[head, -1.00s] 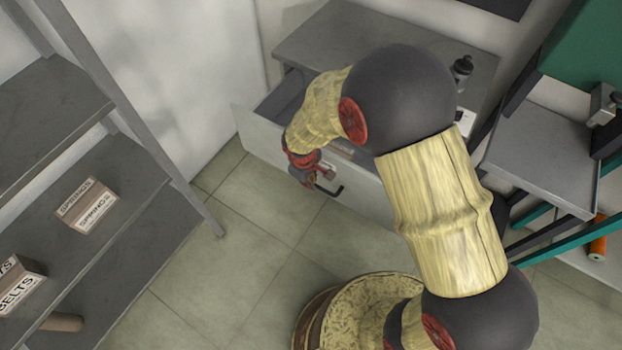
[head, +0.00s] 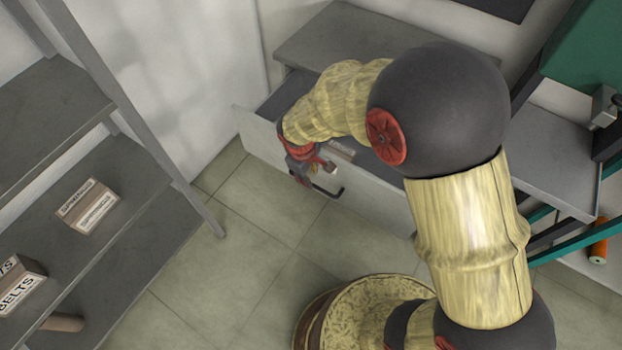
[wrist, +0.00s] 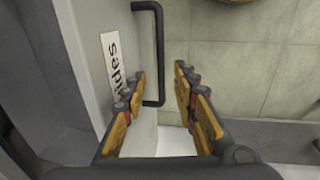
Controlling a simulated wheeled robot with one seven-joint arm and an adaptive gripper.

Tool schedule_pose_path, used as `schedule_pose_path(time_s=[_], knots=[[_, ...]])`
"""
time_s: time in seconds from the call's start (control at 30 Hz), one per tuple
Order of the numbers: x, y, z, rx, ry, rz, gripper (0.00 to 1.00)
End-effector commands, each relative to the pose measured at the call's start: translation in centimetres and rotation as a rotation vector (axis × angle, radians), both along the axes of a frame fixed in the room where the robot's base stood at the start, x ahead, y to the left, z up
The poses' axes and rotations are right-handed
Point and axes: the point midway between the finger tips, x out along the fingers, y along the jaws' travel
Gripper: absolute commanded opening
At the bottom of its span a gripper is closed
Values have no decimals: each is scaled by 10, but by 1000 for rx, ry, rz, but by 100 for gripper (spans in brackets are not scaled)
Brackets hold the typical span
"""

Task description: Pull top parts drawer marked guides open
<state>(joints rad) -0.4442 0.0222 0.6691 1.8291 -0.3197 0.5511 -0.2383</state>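The grey parts drawer (head: 252,132) stands pulled out from its cabinet in the head view, with some of its inside showing behind the front. Its black handle (head: 331,192) is on the front; it also shows in the wrist view (wrist: 159,50). A white label (wrist: 114,65) beside the handle reads partly "uides". My gripper (head: 303,175) is at the drawer front, just left of the handle. In the wrist view my gripper (wrist: 160,95) is open, with one end of the handle showing between its fingers. I see no grip on it. My arm hides part of the drawer.
A grey shelf rack at the left holds a labelled box (head: 88,207) and a belts box (head: 18,284). The cabinet top (head: 325,40) is behind the drawer. A green machine (head: 590,50) stands at the right. Tiled floor (head: 270,225) before the drawer is clear.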

Motion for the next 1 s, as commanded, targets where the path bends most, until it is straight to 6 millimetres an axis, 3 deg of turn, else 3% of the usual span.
schedule_pose_path(time_s=[0.13,0.33,1.0], knots=[[-4,4,29,2,-3,1,29],[-8,6,51,0,-1,0,29],[-9,6,56,0,0,-2,29]])
